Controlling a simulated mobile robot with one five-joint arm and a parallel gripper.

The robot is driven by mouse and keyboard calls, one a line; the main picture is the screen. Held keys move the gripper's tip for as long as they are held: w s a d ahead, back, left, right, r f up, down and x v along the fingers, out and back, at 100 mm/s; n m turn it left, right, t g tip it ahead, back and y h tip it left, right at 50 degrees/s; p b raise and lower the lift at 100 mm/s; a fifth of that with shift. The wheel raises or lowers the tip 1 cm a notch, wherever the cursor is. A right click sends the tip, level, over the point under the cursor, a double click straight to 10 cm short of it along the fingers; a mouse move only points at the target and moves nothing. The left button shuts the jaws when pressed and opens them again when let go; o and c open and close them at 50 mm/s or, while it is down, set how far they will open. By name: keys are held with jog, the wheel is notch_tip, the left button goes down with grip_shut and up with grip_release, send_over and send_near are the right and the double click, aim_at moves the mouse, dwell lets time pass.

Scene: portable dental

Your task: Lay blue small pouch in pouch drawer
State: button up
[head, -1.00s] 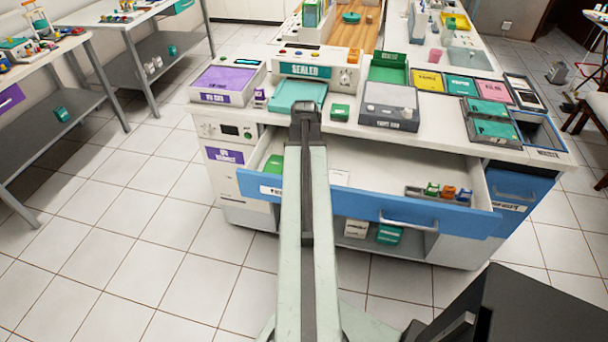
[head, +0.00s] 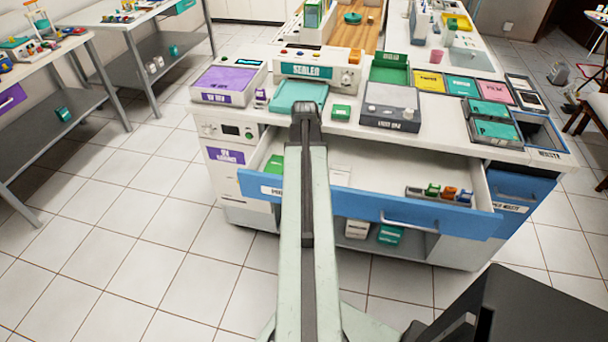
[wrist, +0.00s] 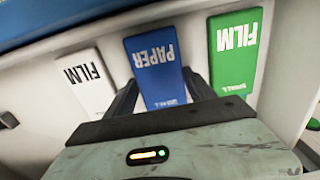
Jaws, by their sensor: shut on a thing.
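The blue pouch (wrist: 157,58), marked PAPER, is between the two dark fingers of my gripper (wrist: 160,80) in the wrist view. My gripper is shut on it. The pouch is over or in the open pouch drawer (head: 380,208), between a white FILM pouch (wrist: 87,78) and a green FILM pouch (wrist: 232,55). I cannot tell whether it touches the drawer floor. In the head view my arm hides the gripper and the blue pouch.
Small coloured items (head: 438,193) sit in a holder at the drawer's right. The counter above carries the sealer (head: 305,72), a teal tray (head: 298,93) and a grey-lidded box (head: 391,104). Open shelves with boxes (head: 390,234) lie below the drawer.

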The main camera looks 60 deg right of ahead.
jog(key=shift+f, duration=0.15)
jog(key=o, duration=1.5)
jog(key=shift+r, duration=0.2)
notch_tip(320, 180, up, 8)
jog(key=p, duration=0.7)
jog(key=shift+f+p, duration=0.25)
jog(key=shift+p, duration=0.15)
